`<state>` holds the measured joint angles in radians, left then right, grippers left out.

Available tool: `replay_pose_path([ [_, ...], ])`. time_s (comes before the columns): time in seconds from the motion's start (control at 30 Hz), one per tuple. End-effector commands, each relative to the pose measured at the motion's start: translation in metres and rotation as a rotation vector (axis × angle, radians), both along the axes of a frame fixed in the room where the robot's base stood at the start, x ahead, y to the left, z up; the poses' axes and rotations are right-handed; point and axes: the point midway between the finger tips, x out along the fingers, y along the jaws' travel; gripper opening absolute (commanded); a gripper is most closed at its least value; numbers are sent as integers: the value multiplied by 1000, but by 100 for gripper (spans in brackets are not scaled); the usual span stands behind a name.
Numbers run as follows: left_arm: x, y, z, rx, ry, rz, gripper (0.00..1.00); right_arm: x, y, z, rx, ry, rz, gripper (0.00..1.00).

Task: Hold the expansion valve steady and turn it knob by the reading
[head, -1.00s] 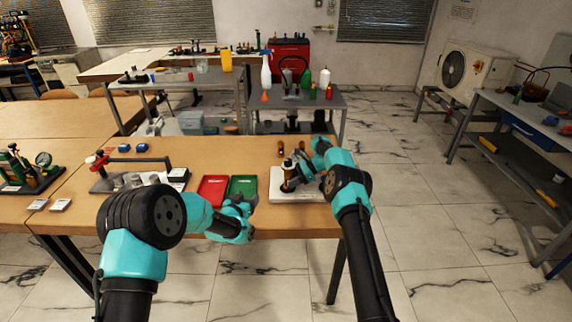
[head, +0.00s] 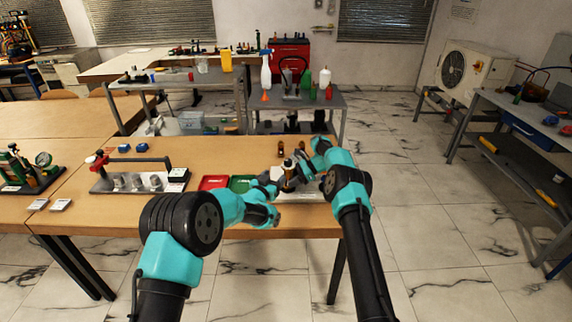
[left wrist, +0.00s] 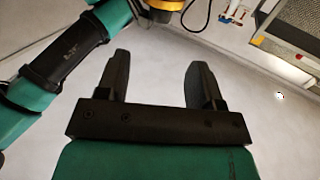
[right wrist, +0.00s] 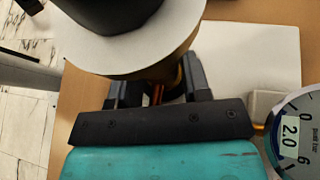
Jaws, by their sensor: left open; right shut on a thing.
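The expansion valve shows in the right wrist view as a brass body (right wrist: 166,73) under a wide white disc (right wrist: 145,55) and a black knob (right wrist: 105,14). My right gripper (right wrist: 160,82) is shut on the brass body below the disc. A round gauge (right wrist: 291,132) at the lower right of that view reads 2.0 on a bar scale. My left gripper (left wrist: 160,65) is open, with nothing between its fingers. In the head view it is close beside the valve on its left; contact cannot be told. The arms partly hide the valve there.
Red (head: 213,182) and green (head: 240,184) trays lie left of the valve, partly behind my left arm. A rack with metal cups (head: 138,183) stands farther left. Small brown bottles (head: 281,149) stand behind the valve. The tabletop behind the trays is clear.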

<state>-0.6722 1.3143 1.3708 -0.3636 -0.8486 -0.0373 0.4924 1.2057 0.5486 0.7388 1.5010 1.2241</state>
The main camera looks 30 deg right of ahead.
Motion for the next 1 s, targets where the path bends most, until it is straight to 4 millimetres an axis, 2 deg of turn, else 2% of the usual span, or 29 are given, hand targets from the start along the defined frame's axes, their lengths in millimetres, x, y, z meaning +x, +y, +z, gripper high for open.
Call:
replay_pose_path([
  [0.5, 30, -46, -2, 1, 1, 0, 61, 0, 0, 0, 0, 0, 0, 31],
  [1.0, 52, -79, -1, 0, 1, -1, 61, 0, 0, 0, 0, 0, 0, 31],
])
